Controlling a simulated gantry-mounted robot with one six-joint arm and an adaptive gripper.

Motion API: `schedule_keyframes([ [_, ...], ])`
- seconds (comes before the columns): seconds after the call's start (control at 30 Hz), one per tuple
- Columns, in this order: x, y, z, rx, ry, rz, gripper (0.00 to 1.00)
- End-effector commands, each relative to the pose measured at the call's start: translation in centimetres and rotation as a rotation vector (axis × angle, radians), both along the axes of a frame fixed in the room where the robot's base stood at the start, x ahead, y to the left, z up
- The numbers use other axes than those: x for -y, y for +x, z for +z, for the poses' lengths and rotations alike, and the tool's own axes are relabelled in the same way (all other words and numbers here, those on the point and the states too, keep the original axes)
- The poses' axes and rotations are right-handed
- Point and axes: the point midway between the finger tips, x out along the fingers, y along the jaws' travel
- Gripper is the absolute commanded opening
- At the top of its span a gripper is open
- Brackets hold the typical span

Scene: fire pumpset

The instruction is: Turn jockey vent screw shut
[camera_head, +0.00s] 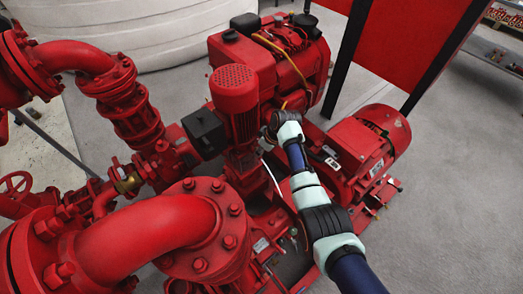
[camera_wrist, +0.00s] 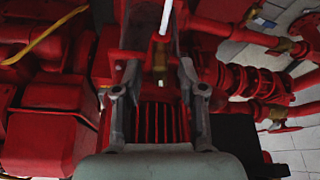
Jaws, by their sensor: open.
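My gripper (camera_wrist: 160,92) is open in the wrist view, with one finger on each side and a gap between them. A small pale brass-coloured piece (camera_wrist: 160,78) shows in that gap, at the foot of a white rod-like strip; I cannot tell for sure that it is the vent screw. No finger visibly touches it. In the head view, the upright red jockey pump motor (camera_head: 235,90) stands left of my wrist. My gripper is mostly hidden there behind the wrist, and the vent screw cannot be made out.
A large red pipe elbow (camera_head: 150,235) stands in the left foreground. A red engine (camera_head: 275,60) is behind, and a red horizontal motor (camera_head: 370,140) is at right. In the wrist view, red pipes with valves (camera_wrist: 255,85) run at right. Clear grey floor (camera_head: 460,200) lies right.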

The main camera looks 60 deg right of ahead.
Motion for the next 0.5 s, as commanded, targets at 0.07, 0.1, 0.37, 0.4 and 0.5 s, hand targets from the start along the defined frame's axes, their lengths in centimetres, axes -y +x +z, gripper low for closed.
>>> schedule_keyframes([
  [0.07, -0.01, -0.01, 0.04, 0.000, 0.000, 0.000, 0.41],
  [0.1, -0.02, -0.01, 0.04, 0.000, 0.000, 0.000, 0.34],
  [0.37, -0.03, -0.02, 0.02, -0.001, 0.001, 0.000, 0.00],
  [0.4, -0.03, -0.02, 0.02, -0.001, 0.001, 0.000, 0.00],
  [0.5, -0.05, -0.03, 0.03, -0.001, 0.001, -0.001, 0.00],
])
